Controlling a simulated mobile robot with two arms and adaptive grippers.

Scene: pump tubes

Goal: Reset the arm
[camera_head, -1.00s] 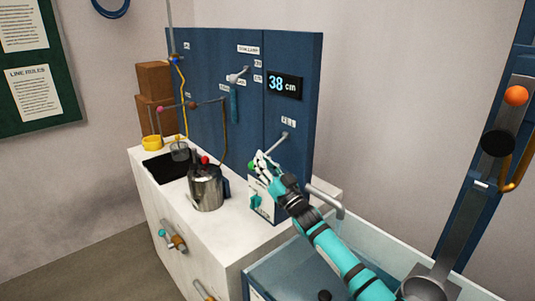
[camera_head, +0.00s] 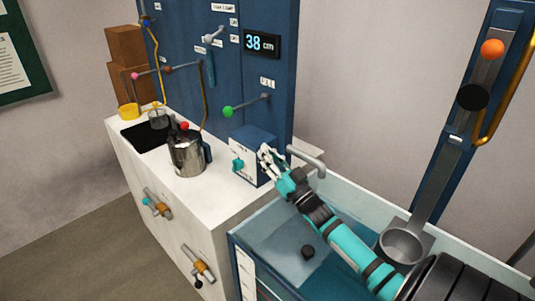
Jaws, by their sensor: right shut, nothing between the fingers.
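My right arm comes in from the lower right, and my right gripper (camera_head: 267,160) is shut and empty. It is in front of the blue and white box (camera_head: 255,145) with a teal knob, beside a grey pipe spout (camera_head: 310,160). I cannot tell whether the fingertips touch the box. A lever with a green ball (camera_head: 228,112) sticks out from the blue panel, up and left of the gripper and apart from it. My left gripper is not in view.
A steel jug (camera_head: 187,152) with a red knob stands on the white counter (camera_head: 140,160). A blue panel (camera_head: 180,45) carries a display reading 38 cm (camera_head: 262,43). An open water tank (camera_head: 290,240) lies below my arm; a tall blue post (camera_head: 465,110) stands right.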

